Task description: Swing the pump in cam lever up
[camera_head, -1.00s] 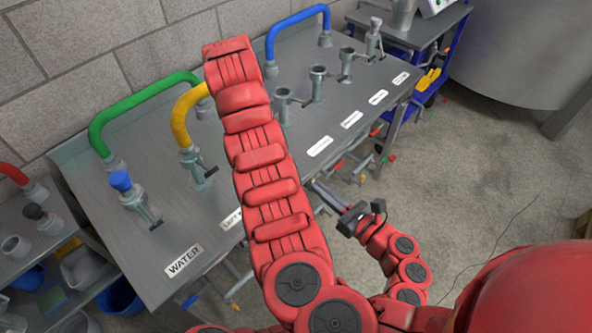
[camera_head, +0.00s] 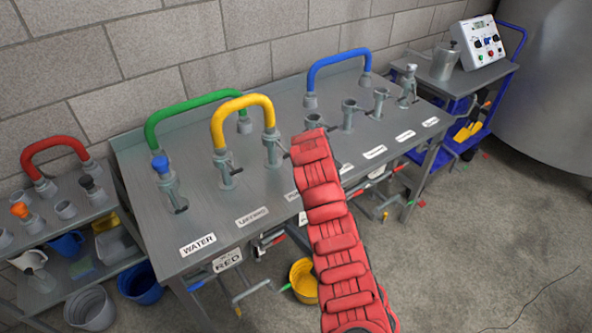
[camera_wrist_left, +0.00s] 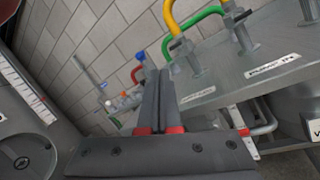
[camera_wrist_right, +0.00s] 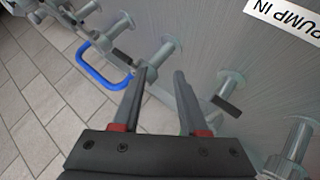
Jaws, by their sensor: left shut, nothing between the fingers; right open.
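In the head view a grey port under the right end of the yellow hose (camera_head: 240,104) stands behind a label partly hidden by my red arm. Its dark lever (camera_head: 283,149) shows beside that arm; its angle is unclear. In the left wrist view a port (camera_wrist_left: 241,36) with a dark lever stands behind a label (camera_wrist_left: 275,66). My right gripper (camera_wrist_right: 157,82) is open and empty, above the panel near a port (camera_wrist_right: 231,82) and the PUMP IN label (camera_wrist_right: 287,18).
The steel table (camera_head: 225,205) carries a row of ports, a green hose (camera_head: 190,108), a blue hose (camera_head: 338,60) and the WATER label (camera_head: 198,244). A yellow bucket (camera_head: 303,280) is below. A side shelf with a red hose (camera_head: 52,148) stands left.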

